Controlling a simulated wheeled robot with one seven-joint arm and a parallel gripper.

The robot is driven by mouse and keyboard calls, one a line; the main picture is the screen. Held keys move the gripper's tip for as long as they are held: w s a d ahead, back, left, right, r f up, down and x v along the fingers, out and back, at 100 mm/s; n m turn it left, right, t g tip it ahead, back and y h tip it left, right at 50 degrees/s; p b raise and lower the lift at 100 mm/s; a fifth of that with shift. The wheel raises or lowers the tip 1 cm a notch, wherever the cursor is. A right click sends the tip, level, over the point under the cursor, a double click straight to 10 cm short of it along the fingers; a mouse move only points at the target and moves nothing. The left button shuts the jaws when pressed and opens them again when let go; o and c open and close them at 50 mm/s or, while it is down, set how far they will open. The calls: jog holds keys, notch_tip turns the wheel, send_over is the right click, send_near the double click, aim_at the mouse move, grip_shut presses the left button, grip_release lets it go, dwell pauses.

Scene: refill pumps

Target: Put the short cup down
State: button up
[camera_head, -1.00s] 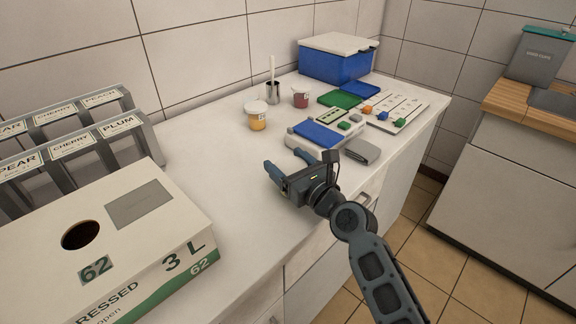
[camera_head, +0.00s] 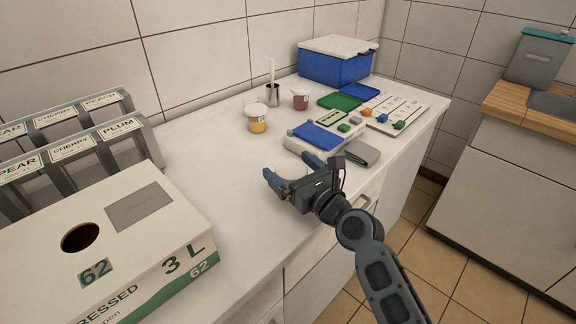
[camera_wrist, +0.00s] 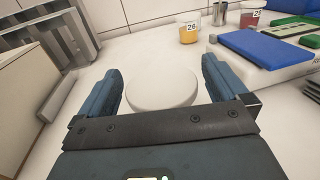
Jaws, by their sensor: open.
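A low white round thing, seemingly the short cup with a white top (camera_wrist: 162,90), stands upright on the white counter between my fingers. In the head view its pale top (camera_head: 291,168) shows behind my gripper (camera_head: 282,163), partly hidden by it. In the wrist view my gripper (camera_wrist: 162,70) is open, one finger on each side of the white cup. A gap shows on both sides. The cup's near lower part is hidden by the gripper body.
A yellow-filled cup (camera_head: 257,118), a dark red cup (camera_head: 300,98) and a metal holder (camera_head: 272,95) stand farther back. A blue-topped scale-like device (camera_head: 317,136) and grey block (camera_head: 362,153) are right. A large carton (camera_head: 150,245) is left; bare counter lies between.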

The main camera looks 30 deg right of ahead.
jog(key=s, duration=0.3)
jog(key=s+d, duration=0.1)
jog(key=s, duration=0.3)
jog(key=s+b, duration=0.1)
jog(key=s, duration=0.2)
jog(key=shift+s+d, duration=0.15)
jog(key=shift+s, duration=0.1)
jog(key=s+a+f+n+g+h, duration=0.1)
jog(key=s+f+n, duration=0.2)
jog(key=s+n, duration=0.6)
jog(key=s+a+f+n+g+h, duration=0.1)
jog(key=s+f+n+h, duration=0.15)
jog(key=s+n, duration=0.6)
jog(key=s+a+r+n, duration=0.1)
jog(key=s+r+n, duration=0.2)
jog(key=s+n, duration=0.5)
jog(key=s+a+r+n+g+y, duration=0.1)
jog(key=s+a+r+n, duration=0.1)
jog(key=s+n, duration=0.7)
jog(key=shift+s+a+r, duration=0.15)
jog(key=shift+s+r, duration=0.45)
jog(key=shift+s, duration=0.15)
